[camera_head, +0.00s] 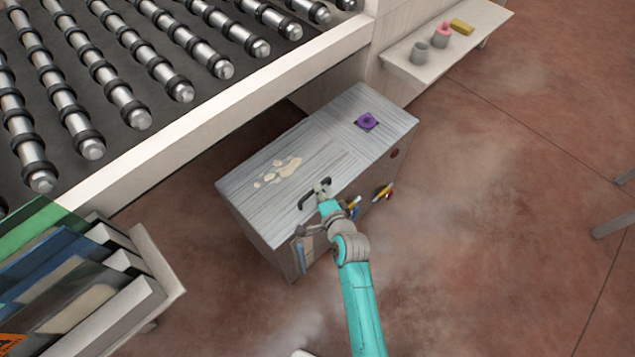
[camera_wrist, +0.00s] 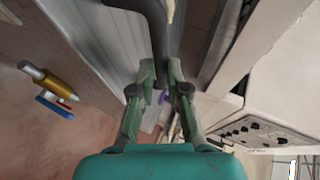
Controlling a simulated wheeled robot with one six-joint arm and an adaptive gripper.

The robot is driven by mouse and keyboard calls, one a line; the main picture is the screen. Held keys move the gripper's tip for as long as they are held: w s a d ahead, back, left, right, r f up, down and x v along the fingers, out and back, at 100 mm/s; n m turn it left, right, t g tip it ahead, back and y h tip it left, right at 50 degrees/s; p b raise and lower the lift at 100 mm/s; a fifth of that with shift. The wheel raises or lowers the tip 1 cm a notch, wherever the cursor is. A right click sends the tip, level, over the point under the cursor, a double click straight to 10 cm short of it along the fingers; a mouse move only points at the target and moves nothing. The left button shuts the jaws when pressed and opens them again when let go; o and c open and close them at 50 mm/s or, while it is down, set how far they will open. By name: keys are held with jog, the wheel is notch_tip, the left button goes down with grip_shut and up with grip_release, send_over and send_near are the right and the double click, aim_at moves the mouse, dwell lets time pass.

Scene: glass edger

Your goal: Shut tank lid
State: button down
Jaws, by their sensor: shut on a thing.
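The tank (camera_head: 287,261) is a grey streaked box standing on the floor beside the roller conveyor. Its lid (camera_head: 250,200) looks flat on top, level with the rest of the tank's top; I see no clear gap, but the arm covers part of the front edge. A dark bar handle (camera_head: 304,203) sits near the lid's front edge. My gripper (camera_head: 322,190) is shut on this handle. In the wrist view, the fingers of my gripper (camera_wrist: 161,72) close around the dark handle (camera_wrist: 156,25).
A cream-coloured patch (camera_head: 283,170) lies on the top. A purple fitting (camera_head: 367,121) sits at its far right. Valves with coloured handles (camera_head: 383,191) stick out of the front. A glass rack (camera_head: 120,290) stands at left, a shelf (camera_head: 440,55) at upper right.

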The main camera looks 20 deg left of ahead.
jog(key=shift+s+d+f, duration=0.1)
jog(key=shift+s+f, duration=0.05)
jog(key=shift+f, duration=0.35)
jog(key=shift+s+d+f, duration=0.1)
jog(key=shift+f, duration=0.4)
jog(key=c, duration=1.2)
grip_release()
jog(key=shift+f, duration=0.1)
jog(key=shift+w, duration=0.1)
jog(key=shift+d+r, duration=0.1)
jog(key=shift+r, duration=0.15)
jog(key=v, duration=1.1)
jog(key=shift+s+d+r, duration=0.15)
jog(key=shift+s+r, duration=0.05)
jog(key=shift+s, duration=0.05)
